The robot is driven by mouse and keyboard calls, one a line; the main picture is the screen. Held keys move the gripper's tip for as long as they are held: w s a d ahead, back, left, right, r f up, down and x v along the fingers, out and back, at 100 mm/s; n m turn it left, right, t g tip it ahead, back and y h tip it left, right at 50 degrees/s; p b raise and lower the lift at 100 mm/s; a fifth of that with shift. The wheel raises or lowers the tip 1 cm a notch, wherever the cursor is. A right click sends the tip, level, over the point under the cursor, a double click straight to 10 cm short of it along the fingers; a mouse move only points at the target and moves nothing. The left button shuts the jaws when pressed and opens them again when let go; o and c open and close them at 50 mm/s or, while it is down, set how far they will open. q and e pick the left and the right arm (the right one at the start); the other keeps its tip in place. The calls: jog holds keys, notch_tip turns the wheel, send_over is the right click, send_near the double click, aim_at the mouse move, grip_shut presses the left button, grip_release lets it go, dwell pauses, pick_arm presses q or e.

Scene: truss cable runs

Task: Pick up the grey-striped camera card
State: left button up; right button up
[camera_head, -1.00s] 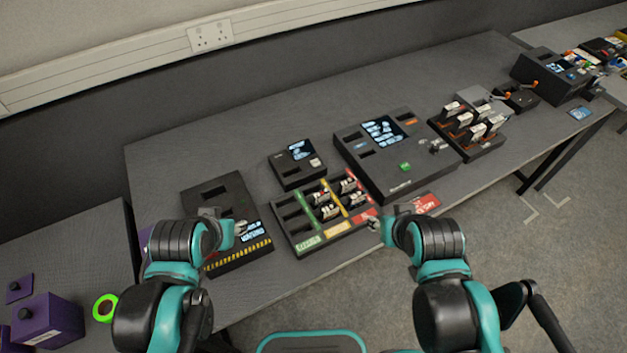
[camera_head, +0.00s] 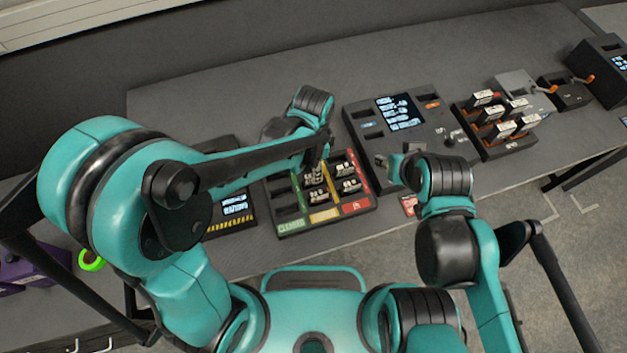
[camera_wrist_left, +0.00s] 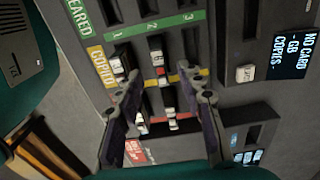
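Several small white-and-dark camera cards stand in a dark sorting tray (camera_head: 291,227) with green, yellow and red label strips; I cannot tell which one is grey-striped. In the left wrist view, one card (camera_wrist_left: 118,65) and another card (camera_wrist_left: 157,55) sit in the row along the yellow strip. Two more cards, (camera_wrist_left: 142,126) and (camera_wrist_left: 172,121), are lower, between the fingers. My left gripper (camera_wrist_left: 165,86) is open and empty above the tray. In the head view, the left arm hides part of the tray. My right gripper (camera_head: 387,161) is right of the tray, its fingers too small to judge.
A large dark console (camera_head: 357,113) with a screen stands behind and right of the tray. A card rack (camera_head: 498,151) is farther right. A striped-edge box (camera_head: 232,222) lies left, partly behind my left arm. A red label (camera_head: 408,205) lies near the table's front edge.

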pick_arm(q)
notch_tip(320, 180, down, 6)
jog(key=shift+b, duration=1.25)
jog(key=shift+r, duration=0.1)
grip_shut()
